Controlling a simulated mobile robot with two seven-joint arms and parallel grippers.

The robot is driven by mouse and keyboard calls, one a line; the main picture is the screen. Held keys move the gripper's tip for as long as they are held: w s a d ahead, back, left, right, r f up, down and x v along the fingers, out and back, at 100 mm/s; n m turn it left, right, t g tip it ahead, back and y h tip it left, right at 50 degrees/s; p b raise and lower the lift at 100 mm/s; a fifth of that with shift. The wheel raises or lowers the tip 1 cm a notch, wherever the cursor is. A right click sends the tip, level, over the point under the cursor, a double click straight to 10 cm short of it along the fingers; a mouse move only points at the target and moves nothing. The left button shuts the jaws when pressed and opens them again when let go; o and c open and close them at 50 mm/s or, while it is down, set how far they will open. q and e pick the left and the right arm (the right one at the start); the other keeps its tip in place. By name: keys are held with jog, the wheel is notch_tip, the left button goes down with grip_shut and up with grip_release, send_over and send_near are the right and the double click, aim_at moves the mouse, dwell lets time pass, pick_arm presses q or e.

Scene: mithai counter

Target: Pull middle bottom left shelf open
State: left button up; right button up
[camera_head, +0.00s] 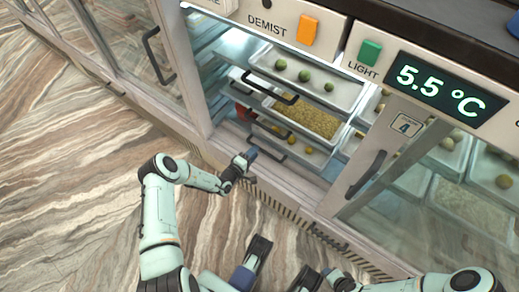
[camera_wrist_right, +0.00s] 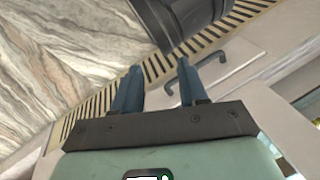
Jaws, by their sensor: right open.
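The open display bay holds stacked pull-out shelves. The top shelf (camera_head: 335,104) carries green balls and has a dark handle (camera_head: 270,88). Below it a shelf (camera_head: 262,112) holds yellow grains. The lowest shelf (camera_head: 292,160) carries orange-yellow balls, with a dark handle (camera_head: 268,154) at its front. My left gripper (camera_head: 250,156) is at the bay's lower front edge, close to the lowest handle; contact and finger opening are unclear. My right gripper (camera_wrist_right: 158,88) is open and empty in the right wrist view, above the cabinet base.
A glass door (camera_head: 160,60) with a dark handle stands left of the bay. Another glass door (camera_head: 405,190) with a handle is at right. A dark handle (camera_wrist_right: 195,75) shows beyond my right fingers. The marble floor (camera_head: 70,180) at left is clear.

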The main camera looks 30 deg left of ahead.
pick_arm(q)
jog(key=b+x, duration=0.1)
jog(key=x, duration=0.1)
jog(key=shift+w+f, duration=0.2)
jog(key=shift+w, duration=0.15)
jog(key=shift+w+d, duration=0.1)
jog(key=shift+w, duration=0.6)
pick_arm(e)
jog(key=shift+w+d+f+t+h, duration=0.2)
jog(key=shift+w+d+f, duration=0.15)
jog(key=shift+w+f, duration=0.25)
jog(key=shift+w+d+f+t+h, duration=0.1)
jog(key=shift+w+d+f+t, duration=0.2)
jog(key=shift+w, duration=0.4)
pick_arm(q)
grip_shut()
jog(key=shift+s, duration=0.1)
pick_arm(e)
jog(key=shift+s, duration=0.1)
